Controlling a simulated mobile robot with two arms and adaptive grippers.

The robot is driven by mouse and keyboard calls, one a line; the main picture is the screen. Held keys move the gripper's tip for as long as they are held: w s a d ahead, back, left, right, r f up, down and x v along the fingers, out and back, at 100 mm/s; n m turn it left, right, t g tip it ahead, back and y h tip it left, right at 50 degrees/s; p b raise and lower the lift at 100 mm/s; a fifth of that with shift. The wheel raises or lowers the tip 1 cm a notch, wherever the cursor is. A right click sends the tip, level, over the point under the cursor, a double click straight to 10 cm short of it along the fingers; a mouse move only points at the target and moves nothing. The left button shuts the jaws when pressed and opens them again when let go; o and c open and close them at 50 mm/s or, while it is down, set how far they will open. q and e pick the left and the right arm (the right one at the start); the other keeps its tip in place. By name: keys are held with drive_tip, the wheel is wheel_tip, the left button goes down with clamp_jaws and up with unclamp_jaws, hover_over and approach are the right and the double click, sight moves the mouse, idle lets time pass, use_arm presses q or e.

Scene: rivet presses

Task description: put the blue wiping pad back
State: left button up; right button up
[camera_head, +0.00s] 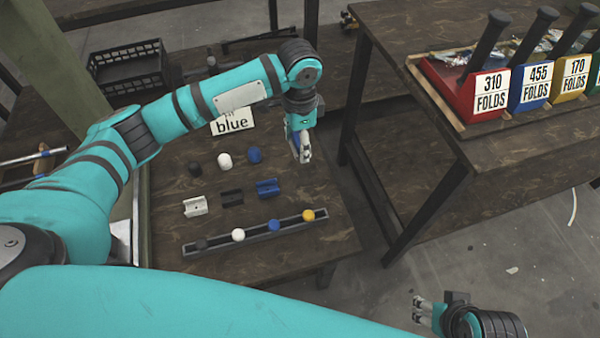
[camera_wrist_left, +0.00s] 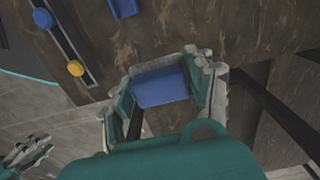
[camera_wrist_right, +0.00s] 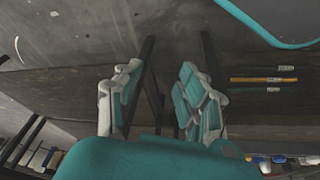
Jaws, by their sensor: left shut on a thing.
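The blue wiping pad (camera_wrist_left: 160,87) is a blue block between the fingers of my left gripper (camera_wrist_left: 168,92) in the left wrist view. That gripper is shut on it. In the head view my left gripper (camera_head: 302,155) hangs fingers down over the right edge of the small wooden table (camera_head: 300,258), and the pad is mostly hidden there. A card reading "blue" (camera_head: 233,122) stands at the table's back. My right gripper (camera_head: 423,310) is low at the right front, away from the table. In the right wrist view (camera_wrist_right: 155,100) its fingers are apart and empty.
The small table holds black, white and blue knobs (camera_head: 254,155), white, dark and blue grooved blocks (camera_head: 268,188), and a rail (camera_head: 255,236) with several coloured balls. A higher table (camera_head: 420,170) at right carries labelled fold boxes (camera_head: 490,95). A black crate (camera_head: 125,70) stands behind.

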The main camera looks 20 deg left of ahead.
sight(300, 173)
use_arm(q)
wheel_tip(300, 173, down, 2)
drive_tip(key=shift+f+b, duration=0.25)
drive_tip(key=shift+b, duration=0.05)
wheel_tip(300, 173, down, 3)
drive_tip(key=shift+r+b, duration=0.15)
drive_tip(key=shift+b, duration=0.25)
wheel_tip(300, 173, down, 4)
drive_tip(key=shift+f+b, duration=0.1)
drive_tip(key=shift+b, duration=0.65)
use_arm(e)
drive_tip(key=w+a+r+t, duration=0.1)
drive_tip(key=w+t, duration=0.2)
drive_tip(key=w, duration=0.2)
drive_tip(key=w+a+r+t+y, duration=0.1)
drive_tip(key=w+a+r+t, duration=0.1)
drive_tip(key=w, duration=0.3)
drive_tip(key=shift+w+a+r+t+y, duration=0.2)
drive_tip(key=shift+w+r+t+y, duration=0.1)
drive_tip(key=shift+t, duration=0.3)
drive_tip(key=shift+s+f, duration=0.1)
use_arm(q)
drive_tip(key=shift+f, duration=0.2)
use_arm(e)
drive_tip(key=shift+s+d+f+g, duration=0.15)
drive_tip(key=shift+s+f+g, duration=0.05)
drive_tip(key=shift+s+g, duration=0.1)
